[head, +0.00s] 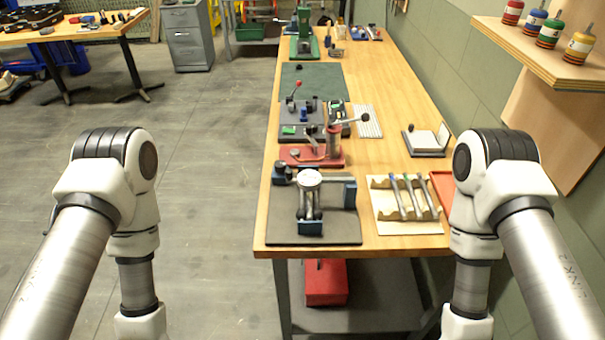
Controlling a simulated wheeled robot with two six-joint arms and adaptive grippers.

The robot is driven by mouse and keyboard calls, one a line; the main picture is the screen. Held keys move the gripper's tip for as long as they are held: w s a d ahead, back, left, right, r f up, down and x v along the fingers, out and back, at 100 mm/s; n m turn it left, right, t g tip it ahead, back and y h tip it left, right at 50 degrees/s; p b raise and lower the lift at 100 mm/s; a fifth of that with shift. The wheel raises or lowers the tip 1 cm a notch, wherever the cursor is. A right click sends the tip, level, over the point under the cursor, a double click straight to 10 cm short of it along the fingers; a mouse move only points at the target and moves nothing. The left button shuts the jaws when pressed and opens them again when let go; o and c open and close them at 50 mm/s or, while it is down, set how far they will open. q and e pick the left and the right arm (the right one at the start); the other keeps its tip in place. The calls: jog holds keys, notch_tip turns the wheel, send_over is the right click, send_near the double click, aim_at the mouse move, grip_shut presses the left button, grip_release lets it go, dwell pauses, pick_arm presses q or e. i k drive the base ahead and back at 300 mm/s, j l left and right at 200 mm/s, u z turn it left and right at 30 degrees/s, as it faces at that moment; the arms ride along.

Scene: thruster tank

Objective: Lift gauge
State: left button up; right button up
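A round, white-faced gauge-like disc (309,177) sits at the near end of the long wooden bench. It is on top of an upright metal part with a blue foot (311,228). These stand on a dark grey mat (277,226), and a dark blue and grey piece reaches right from beside the disc. The dial markings are too small to read. My two arms hang at the left and right of the head view, and their lower ends run out of the bottom edge. Neither gripper is in view.
A rack with several metal tools (410,226) stands right of the mat, close to my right arm. A red-based fixture (330,153) with levers is behind the disc. A shelf (535,52) overhangs at right. The floor left of the bench is clear.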

aim_at(309, 180)
jog(key=i+j+z, duration=0.25)
jog(key=i+j, duration=0.15)
jog(key=j+z, duration=0.25)
jog(key=j, duration=0.4)
jog(key=j+z, duration=0.25)
jog(key=j, duration=0.45)
jog(key=j+z, duration=0.25)
jog(key=j, duration=0.4)
jog(key=k+j+z, duration=0.25)
jog(key=j, duration=0.35)
jog(key=i+j, duration=0.05)
